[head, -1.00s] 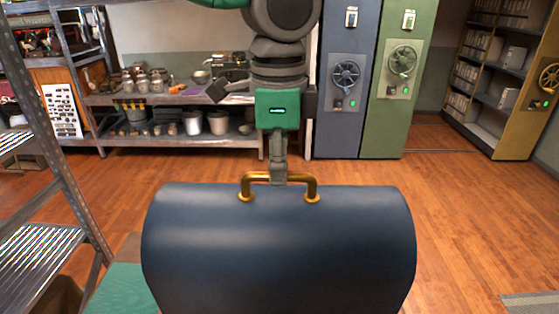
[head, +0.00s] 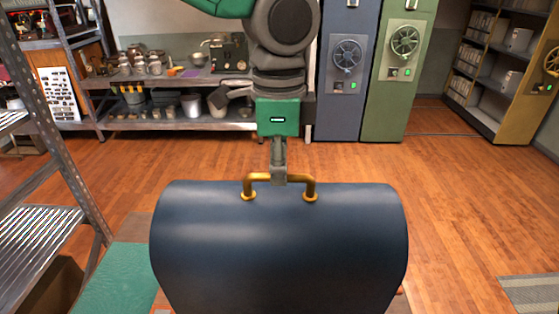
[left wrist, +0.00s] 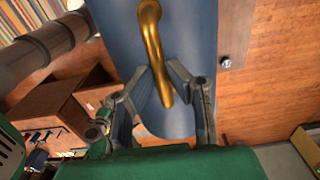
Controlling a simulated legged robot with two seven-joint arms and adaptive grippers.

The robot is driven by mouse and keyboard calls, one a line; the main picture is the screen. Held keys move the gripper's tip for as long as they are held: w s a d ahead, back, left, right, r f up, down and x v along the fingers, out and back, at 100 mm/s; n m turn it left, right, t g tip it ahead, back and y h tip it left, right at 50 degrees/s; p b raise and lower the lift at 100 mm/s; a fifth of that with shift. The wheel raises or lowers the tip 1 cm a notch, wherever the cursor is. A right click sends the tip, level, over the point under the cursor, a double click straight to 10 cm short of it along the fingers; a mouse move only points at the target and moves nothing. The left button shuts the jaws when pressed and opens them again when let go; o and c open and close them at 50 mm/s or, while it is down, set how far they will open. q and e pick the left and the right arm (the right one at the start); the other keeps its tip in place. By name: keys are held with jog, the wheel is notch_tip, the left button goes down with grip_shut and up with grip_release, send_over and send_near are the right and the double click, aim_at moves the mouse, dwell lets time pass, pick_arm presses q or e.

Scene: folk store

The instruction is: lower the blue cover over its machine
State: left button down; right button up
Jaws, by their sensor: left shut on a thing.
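The blue cover (head: 280,245) is a rounded dark blue hood with a brass handle (head: 311,187) on top. It fills the lower middle of the head view. My left gripper (head: 279,180) comes down from above and is shut on the brass handle at its middle. In the left wrist view the two fingers (left wrist: 166,90) close around the handle, with the blue cover (left wrist: 195,50) behind it. The machine is mostly hidden; I cannot tell how far the cover sits over it. My right gripper is not in view.
A metal shelf rack (head: 50,180) stands close on the left, with a green mat (head: 115,280) beside the cover. A long shelf with pots (head: 165,120), a blue cabinet (head: 345,115) and a green cabinet (head: 392,110) stand at the back.

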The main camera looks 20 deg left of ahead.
aim_at(279, 196)
pick_arm(q)
jog(key=shift+f, duration=0.25)
jog(key=shift+f+b, duration=1.7)
jog(key=shift+f, duration=2.4)
jog(key=shift+f+b, duration=0.95)
jog(key=shift+f, duration=1.5)
